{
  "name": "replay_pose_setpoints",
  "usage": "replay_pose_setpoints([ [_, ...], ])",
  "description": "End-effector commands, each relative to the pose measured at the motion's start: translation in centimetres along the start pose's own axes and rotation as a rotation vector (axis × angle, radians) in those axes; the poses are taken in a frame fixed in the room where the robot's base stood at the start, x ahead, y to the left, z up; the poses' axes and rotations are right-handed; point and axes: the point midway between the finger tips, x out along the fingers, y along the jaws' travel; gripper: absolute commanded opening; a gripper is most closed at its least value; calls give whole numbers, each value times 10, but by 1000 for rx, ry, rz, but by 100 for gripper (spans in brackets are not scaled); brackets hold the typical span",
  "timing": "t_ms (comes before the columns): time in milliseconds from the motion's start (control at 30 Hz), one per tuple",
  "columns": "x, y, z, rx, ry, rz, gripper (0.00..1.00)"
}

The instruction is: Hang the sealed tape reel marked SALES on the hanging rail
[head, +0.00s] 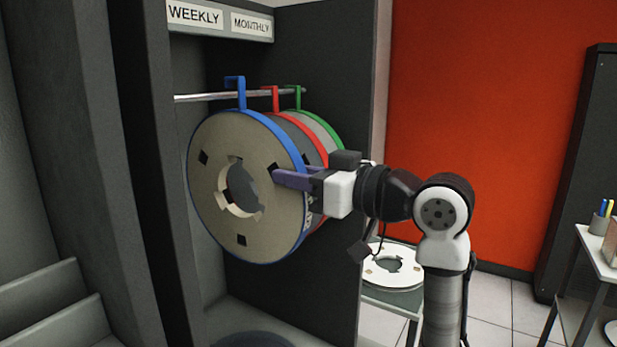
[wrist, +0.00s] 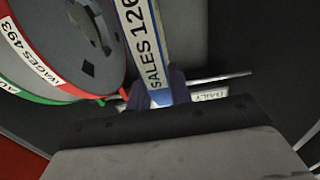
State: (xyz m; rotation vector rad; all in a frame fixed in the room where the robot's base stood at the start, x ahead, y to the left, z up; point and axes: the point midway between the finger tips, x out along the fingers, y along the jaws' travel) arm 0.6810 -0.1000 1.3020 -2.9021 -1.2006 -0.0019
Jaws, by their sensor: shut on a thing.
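The SALES reel (head: 215,150) has a blue rim band with a blue hook (head: 236,82) on top. Its label, SALES 126 (wrist: 143,40), faces the wrist camera. My gripper (head: 280,178) is shut on its right edge; the fingers also show on either side of the band in the wrist view (wrist: 158,92). The reel is upright, in front of the red and green reels. The hanging rail (head: 200,97) runs across inside the cabinet. The blue hook's top is above the rail line, its strap crossing in front; I cannot tell whether it rests on the rail.
A red-banded reel, WAGES 493 (wrist: 22,45), and a green-banded reel (head: 330,122) hang behind. WEEKLY (head: 195,15) and MONTHLY (head: 251,25) signs are above. The cabinet side wall (head: 345,60) stands close to my arm. Another reel (head: 392,266) lies on a low table.

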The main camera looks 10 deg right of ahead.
Motion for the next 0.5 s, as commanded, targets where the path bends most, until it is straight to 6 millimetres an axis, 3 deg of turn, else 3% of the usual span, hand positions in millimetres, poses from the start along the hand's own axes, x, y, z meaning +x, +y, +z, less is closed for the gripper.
replay_pose_setpoints([
  [333,25,-1,-2,-1,4,-2,0],
  [500,26,0,8,-1,5,-1,0],
])
